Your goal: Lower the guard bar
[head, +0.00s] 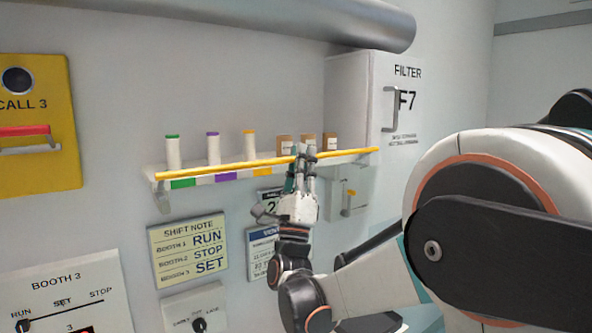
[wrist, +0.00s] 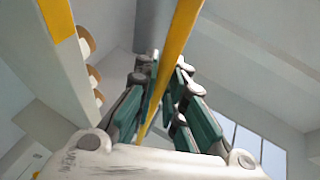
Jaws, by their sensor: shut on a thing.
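The guard bar (head: 225,166) is a long thin yellow bar running along the front of the white wall shelf (head: 150,169), slightly above the shelf edge. My gripper (head: 304,152) reaches up from below and is shut on the bar right of its middle. In the wrist view the bar (wrist: 180,40) passes lengthwise between the teal and grey fingers of my gripper (wrist: 163,70). The shelf's underside (wrist: 70,80) is to the left there, apart from the bar. The fingers hide a short piece of the bar.
A pipe (head: 300,18) runs above. A shift note (head: 188,249) hangs below.

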